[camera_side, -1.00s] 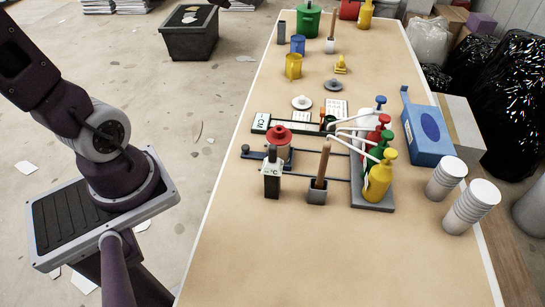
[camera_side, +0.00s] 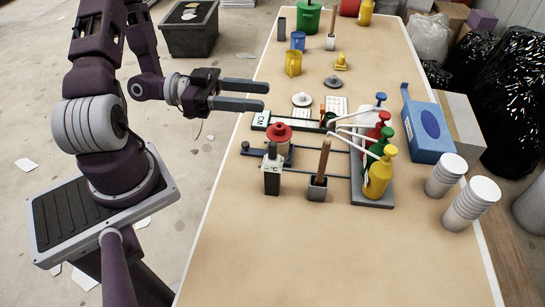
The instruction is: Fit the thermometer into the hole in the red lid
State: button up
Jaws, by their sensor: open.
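The red lid (camera_side: 276,138) sits at the left of the work area, on top of a container that is mostly hidden below it. A raised round part stands on the lid, and I cannot make out the hole. A dark upright piece with a pale "°C" label (camera_side: 273,166), apparently the thermometer, stands just in front of the lid, possibly in a dark holder (camera_side: 271,184). My gripper (camera_side: 264,95) is open and empty. Its two fingers point right over the table's left edge, behind and above the lid, apart from both things.
A grey block with a wooden-handled tool (camera_side: 318,188) stands right of the thermometer. Pump bottles (camera_side: 377,178) with long white spouts stand further right. The table's front (camera_side: 330,260) is clear.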

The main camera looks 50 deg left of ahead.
aim_at(273, 168)
notch_tip(273, 168, down, 15)
jog(key=x, duration=0.7)
jog(key=shift+f, duration=0.4)
jog(key=shift+d, duration=0.15)
grip_shut()
